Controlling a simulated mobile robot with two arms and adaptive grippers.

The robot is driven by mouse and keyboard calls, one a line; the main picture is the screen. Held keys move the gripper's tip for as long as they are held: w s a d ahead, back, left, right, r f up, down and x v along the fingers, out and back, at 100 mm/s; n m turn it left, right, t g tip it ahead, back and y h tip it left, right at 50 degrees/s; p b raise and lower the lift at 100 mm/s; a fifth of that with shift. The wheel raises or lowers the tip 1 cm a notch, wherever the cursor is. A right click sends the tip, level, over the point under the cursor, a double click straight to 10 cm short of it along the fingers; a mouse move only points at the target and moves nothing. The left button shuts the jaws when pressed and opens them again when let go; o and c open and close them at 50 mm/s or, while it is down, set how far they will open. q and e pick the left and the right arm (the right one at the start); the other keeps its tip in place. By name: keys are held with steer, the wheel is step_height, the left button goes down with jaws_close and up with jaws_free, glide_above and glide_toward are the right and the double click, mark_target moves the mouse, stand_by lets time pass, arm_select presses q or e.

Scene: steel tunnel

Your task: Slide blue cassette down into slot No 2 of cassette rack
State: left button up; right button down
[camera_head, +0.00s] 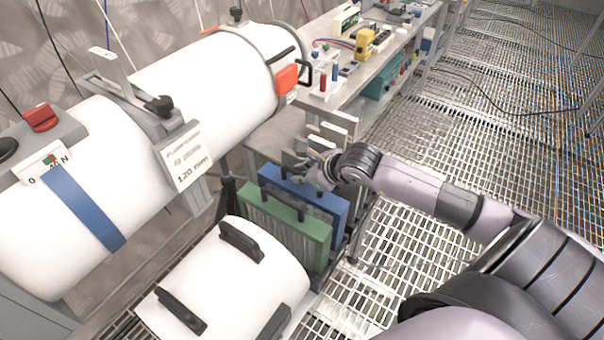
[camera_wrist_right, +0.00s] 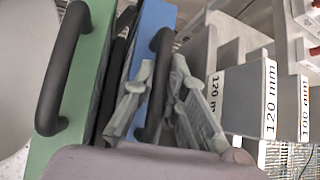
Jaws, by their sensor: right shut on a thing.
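The blue cassette (camera_head: 334,206) stands upright behind the green cassette (camera_head: 285,222), close and roughly parallel to it; it also shows in the right wrist view (camera_wrist_right: 150,22). My right gripper (camera_head: 319,177) is at its top and is shut on its black handle, with one finger on each side in the right wrist view (camera_wrist_right: 162,66). The green cassette (camera_wrist_right: 77,70) has its own black handle. The lower part of the blue cassette is hidden behind the green one. The rack and its slot numbers cannot be made out clearly. My left gripper is out of view.
A white cover (camera_head: 235,280) with black handles lies in front of the cassettes. A large white tube (camera_head: 205,75) runs along the left wall. Grey blocks labelled 120 mm (camera_wrist_right: 248,98) stand right of the gripper. A workbench (camera_head: 345,90) is behind; grating floor lies right.

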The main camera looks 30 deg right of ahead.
steer(key=c, duration=1.6)
jaws_free()
steer(key=shift+f, duration=0.1)
steer(key=shift+c, duration=0.2)
steer(key=shift+r, duration=0.25)
steer(key=v, duration=1.2)
steer(key=shift+b, duration=0.35)
steer(key=shift+f, duration=0.15)
steer(key=shift+s, duration=0.1)
